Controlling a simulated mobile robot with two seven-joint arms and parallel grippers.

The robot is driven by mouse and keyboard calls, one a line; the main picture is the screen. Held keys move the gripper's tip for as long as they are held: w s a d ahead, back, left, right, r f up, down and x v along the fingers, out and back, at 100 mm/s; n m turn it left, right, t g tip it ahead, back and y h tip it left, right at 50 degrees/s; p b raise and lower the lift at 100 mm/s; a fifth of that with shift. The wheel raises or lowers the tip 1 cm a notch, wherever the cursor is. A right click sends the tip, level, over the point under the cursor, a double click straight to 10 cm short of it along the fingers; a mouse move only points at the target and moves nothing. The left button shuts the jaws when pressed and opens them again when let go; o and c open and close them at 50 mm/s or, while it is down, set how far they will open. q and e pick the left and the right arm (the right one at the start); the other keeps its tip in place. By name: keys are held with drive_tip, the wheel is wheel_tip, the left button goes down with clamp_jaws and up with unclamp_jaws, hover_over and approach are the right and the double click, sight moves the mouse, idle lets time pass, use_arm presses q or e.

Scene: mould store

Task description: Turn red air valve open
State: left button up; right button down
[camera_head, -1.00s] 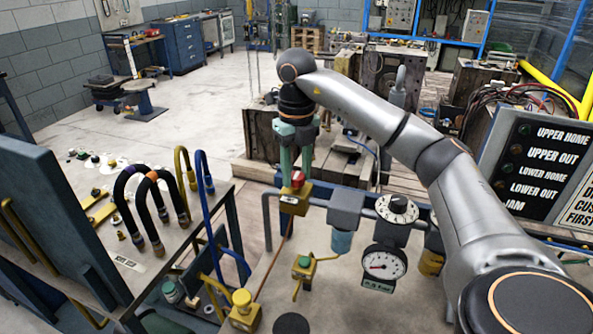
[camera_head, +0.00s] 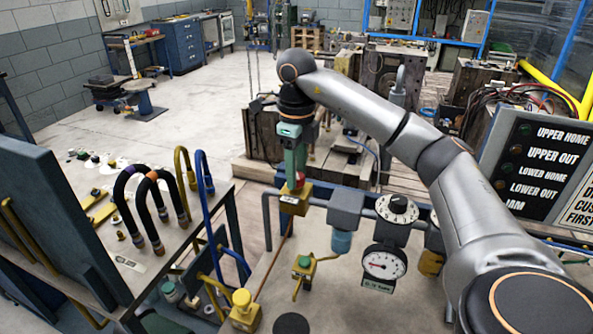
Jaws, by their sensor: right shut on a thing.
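The red air valve (camera_head: 291,187) has a red knob on a yellow body (camera_head: 293,203), at the left end of a grey pipe line in front of me. My right gripper (camera_head: 296,178) points straight down from above and is shut on the red knob. Its green fingers hide most of the knob; only a little red shows below. A round pressure gauge (camera_head: 384,262) with a red needle hangs from the line to the right; its small reading is too blurred to tell. My left gripper is not in view.
A black-and-white dial (camera_head: 397,209) sits on the line right of the valve. A green-knobbed valve (camera_head: 303,264) and a yellow-knobbed valve (camera_head: 243,302) stand nearer. Bent hoses (camera_head: 150,190) rise from the left bench. A label panel (camera_head: 540,165) stands at right.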

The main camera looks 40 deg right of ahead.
drive_tip(key=n, duration=0.5)
drive_tip(key=shift+n, duration=2.8)
drive_tip(key=shift+c, duration=2.2)
unclamp_jaws()
wheel_tip(320, 180, up, 13)
drive_tip(key=shift+f, duration=0.2)
